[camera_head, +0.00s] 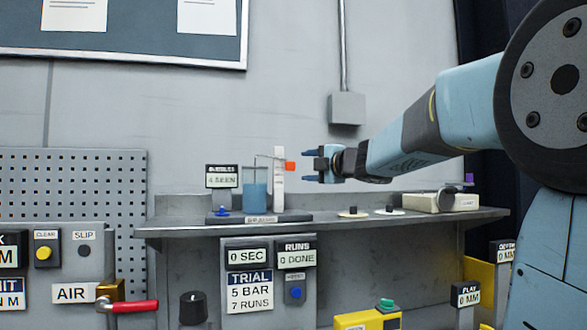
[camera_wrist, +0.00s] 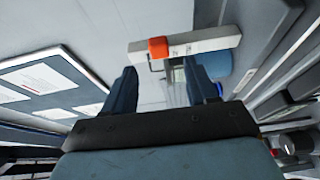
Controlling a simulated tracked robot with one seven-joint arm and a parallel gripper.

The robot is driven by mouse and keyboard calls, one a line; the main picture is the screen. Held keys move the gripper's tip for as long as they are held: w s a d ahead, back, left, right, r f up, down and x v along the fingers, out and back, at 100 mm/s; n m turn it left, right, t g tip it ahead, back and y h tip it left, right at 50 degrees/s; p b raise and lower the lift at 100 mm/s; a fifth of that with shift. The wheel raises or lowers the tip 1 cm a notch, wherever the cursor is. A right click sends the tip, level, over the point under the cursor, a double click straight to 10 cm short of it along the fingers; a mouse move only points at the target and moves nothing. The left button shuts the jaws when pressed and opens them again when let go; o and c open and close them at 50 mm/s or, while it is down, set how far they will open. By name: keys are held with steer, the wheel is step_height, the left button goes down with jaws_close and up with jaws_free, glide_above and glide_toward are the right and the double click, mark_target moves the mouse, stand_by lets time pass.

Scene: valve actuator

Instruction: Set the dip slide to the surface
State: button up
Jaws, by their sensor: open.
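The dip slide shows as an orange block (camera_head: 290,166) on an upright white post (camera_head: 279,190) with marks. A thin rod reaches left from it over a clear beaker (camera_head: 255,188) of blue liquid. My gripper (camera_head: 311,166) is open and empty, just right of the orange block at about its height, with a small gap. In the wrist view the orange block (camera_wrist: 158,47) lies ahead between my two fingertips (camera_wrist: 160,72), apart from both. The white post (camera_wrist: 205,43) runs across behind it. How deep the rod's lower end sits is too small to tell.
The dip stand's dark base (camera_head: 245,218) rests on a grey shelf (camera_head: 330,222). A small counter sign (camera_head: 222,177) stands behind left. Two small discs with knobs (camera_head: 353,213) and a beige box (camera_head: 440,201) sit to the right. The air around my gripper is free.

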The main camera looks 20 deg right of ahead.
mark_target(293, 166)
steer(key=x, duration=0.7)
steer(key=shift+w+a, duration=0.1)
steer(key=shift+w, duration=0.25)
jaws_close()
stand_by(0.3)
